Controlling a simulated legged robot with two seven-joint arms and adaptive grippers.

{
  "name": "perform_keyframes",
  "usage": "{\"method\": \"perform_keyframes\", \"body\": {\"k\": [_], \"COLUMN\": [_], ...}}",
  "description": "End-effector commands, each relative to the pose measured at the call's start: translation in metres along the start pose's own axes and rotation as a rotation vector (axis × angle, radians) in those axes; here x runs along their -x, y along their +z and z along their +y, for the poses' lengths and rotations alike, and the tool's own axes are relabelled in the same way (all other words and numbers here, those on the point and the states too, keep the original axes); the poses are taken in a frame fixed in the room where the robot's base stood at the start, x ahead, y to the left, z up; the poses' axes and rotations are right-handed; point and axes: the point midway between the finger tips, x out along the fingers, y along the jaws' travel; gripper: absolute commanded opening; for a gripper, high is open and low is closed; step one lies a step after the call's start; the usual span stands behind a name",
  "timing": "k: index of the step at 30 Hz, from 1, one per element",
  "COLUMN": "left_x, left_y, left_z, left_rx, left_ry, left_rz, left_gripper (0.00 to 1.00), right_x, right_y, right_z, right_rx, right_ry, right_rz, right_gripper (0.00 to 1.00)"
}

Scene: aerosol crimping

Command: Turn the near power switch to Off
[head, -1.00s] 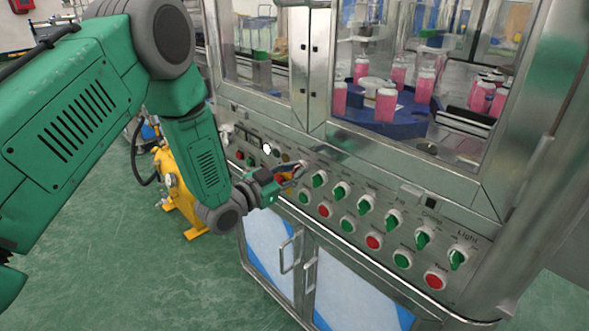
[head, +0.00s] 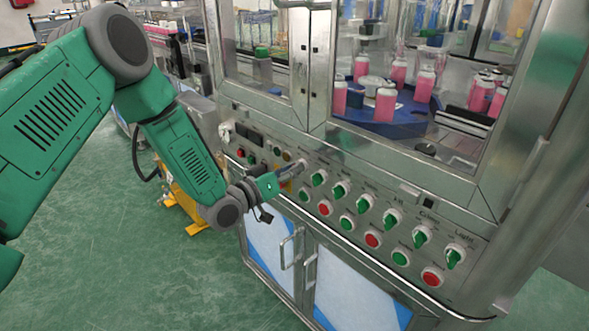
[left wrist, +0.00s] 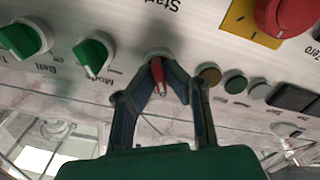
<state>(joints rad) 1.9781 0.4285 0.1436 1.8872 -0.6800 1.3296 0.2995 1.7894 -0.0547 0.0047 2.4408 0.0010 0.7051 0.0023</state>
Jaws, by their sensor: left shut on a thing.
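The switch (left wrist: 157,76) in the left wrist view has a red lever on a pale round base. It sits on the metal control panel, beside the green knobs. My left gripper (left wrist: 166,84) is shut on the red lever, with one finger on each side of it. In the head view my left gripper (head: 291,173) reaches the panel (head: 330,172) just left of the row of green knobs, and its fingers hide most of the switch. The label near the switch is upside down and only partly readable. My right gripper is not in view.
Green selector knobs (head: 319,178) and red push buttons (head: 325,208) line the panel to the right. In the left wrist view a large red knob on a yellow plate (left wrist: 240,24) sits close by. Glass doors stand above the panel; cabinet handles (head: 285,250) stick out below.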

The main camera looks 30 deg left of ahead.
Motion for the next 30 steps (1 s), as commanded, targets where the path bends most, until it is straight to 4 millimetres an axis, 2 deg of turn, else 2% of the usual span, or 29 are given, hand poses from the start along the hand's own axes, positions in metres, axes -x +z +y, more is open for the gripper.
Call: {"method": "perform_keyframes", "body": {"k": [19, 21, 30], "left_x": [0.0003, 0.0003, 0.0005], "left_y": [-0.0008, -0.0008, -0.0005], "left_z": [-0.0027, -0.0026, -0.0012], "left_rx": [0.052, 0.052, 0.051], "left_ry": [-0.005, -0.005, -0.002], "left_rz": [0.002, 0.003, 0.002], "left_gripper": [0.0, 0.28, 0.28], "right_x": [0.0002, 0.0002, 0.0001], "right_y": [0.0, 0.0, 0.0], "right_z": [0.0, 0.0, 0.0], "right_rx": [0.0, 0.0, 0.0], "right_ry": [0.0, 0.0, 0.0], "right_rz": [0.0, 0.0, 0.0], "right_gripper": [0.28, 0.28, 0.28]}}
